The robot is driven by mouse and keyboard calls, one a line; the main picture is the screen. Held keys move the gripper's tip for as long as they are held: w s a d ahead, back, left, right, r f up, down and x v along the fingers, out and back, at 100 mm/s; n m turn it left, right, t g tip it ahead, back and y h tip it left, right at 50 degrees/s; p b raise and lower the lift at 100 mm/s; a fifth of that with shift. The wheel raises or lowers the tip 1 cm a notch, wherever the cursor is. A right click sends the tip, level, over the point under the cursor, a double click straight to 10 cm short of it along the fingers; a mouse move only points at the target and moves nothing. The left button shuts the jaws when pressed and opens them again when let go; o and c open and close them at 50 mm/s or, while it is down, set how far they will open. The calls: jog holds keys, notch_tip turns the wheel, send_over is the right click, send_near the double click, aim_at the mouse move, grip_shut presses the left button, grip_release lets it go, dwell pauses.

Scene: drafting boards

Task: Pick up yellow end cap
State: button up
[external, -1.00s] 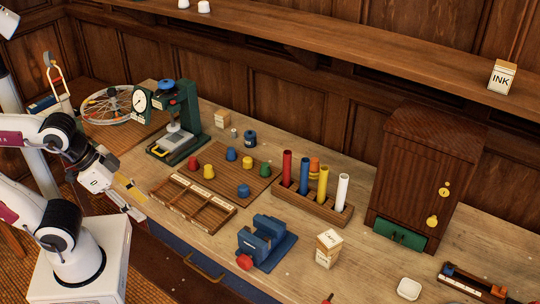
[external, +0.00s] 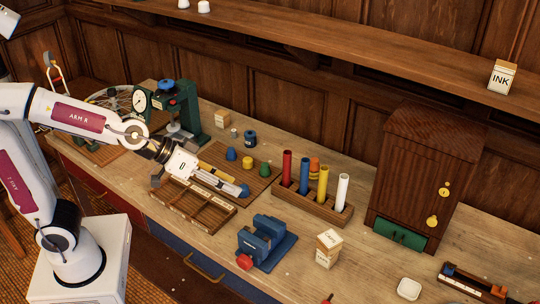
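A yellow end cap (external: 247,163) stands on the brown board (external: 262,186), between a blue cap (external: 231,154) and a green cap (external: 265,170). My gripper (external: 233,184) hangs over the board's front left part, to the lower left of that yellow cap and apart from it. Its fingers point right, with the tips beside another blue cap (external: 244,190) in the picture. Whether the fingers are open is unclear. The spot where another yellow cap and a red cap stood is hidden behind my gripper.
A divided wooden tray (external: 205,208) lies just in front of the board. A rack of coloured tubes (external: 318,207) stands to the right, a blue vise (external: 265,242) in front, and a green press (external: 184,105) behind my arm.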

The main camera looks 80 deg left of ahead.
jog(key=w+a+f+n+y, duration=0.3)
jog(key=w+a, duration=0.4)
jog(key=w, duration=0.1)
jog(key=n+g+y, duration=0.5)
jog(key=n+y, duration=0.2)
jog(key=y, duration=0.2)
send_near(246, 159)
jog(key=x, duration=0.3)
jog(key=shift+w+a, duration=0.1)
jog(key=shift+x, duration=1.25)
